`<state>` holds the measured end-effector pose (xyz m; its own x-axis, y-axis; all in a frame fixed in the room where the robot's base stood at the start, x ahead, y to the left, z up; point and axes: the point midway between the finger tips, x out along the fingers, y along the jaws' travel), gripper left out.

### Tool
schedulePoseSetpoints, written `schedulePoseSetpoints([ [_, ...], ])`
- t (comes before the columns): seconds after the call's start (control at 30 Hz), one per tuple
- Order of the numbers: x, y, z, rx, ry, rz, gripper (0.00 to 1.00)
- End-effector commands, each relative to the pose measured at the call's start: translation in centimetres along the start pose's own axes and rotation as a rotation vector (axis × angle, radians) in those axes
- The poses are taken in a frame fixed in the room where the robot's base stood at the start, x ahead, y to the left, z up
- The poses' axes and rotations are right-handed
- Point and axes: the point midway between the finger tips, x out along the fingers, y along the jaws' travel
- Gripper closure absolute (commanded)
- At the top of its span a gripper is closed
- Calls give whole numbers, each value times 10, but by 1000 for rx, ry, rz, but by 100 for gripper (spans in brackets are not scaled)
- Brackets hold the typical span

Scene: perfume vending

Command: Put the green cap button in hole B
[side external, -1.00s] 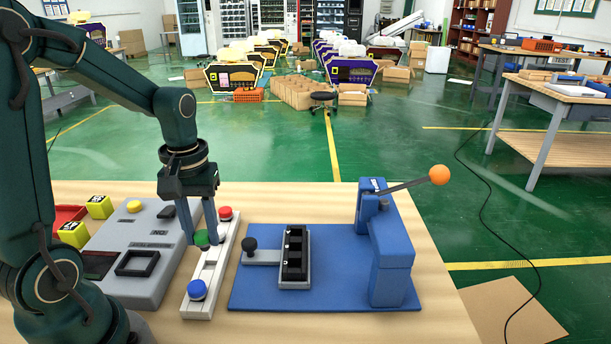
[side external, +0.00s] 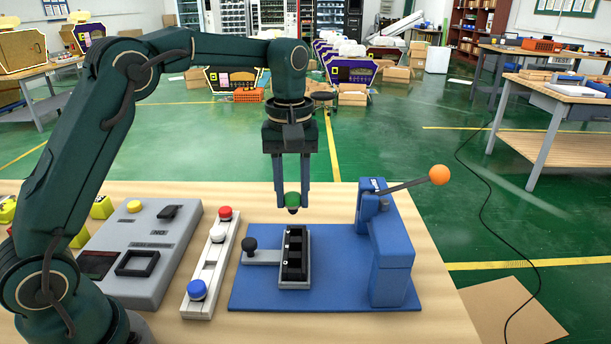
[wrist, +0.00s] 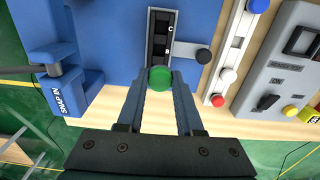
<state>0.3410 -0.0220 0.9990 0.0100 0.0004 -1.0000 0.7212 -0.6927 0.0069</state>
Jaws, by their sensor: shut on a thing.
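My gripper (side external: 292,204) is shut on the green cap button (side external: 292,199) and holds it in the air above the far end of the black hole strip. In the wrist view the green button (wrist: 159,79) sits between the fingertips and covers the near end of the strip. The black strip (side external: 294,255) with its row of holes lies in a grey holder on the blue base plate (side external: 340,297). In the wrist view the letter C shows on the strip (wrist: 160,35), with another mark, hard to read, nearer the button.
A blue press (side external: 391,250) with an orange-knobbed lever (side external: 438,175) stands right of the strip. A black knob (side external: 250,244) is left of it. The white rack (side external: 208,270) holds red (side external: 225,213) and blue (side external: 197,289) buttons. A grey control panel (side external: 130,250) stands further left.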

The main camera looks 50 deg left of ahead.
Motion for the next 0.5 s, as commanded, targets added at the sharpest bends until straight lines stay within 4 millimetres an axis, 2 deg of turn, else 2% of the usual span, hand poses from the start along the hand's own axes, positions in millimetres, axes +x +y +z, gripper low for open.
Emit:
schedulePoseSetpoints([
  [0.27, 15, 3, 6, 20, -10, -9, 100],
  [0.5, 38, 2, 6, 19, -10, -10, 100],
])
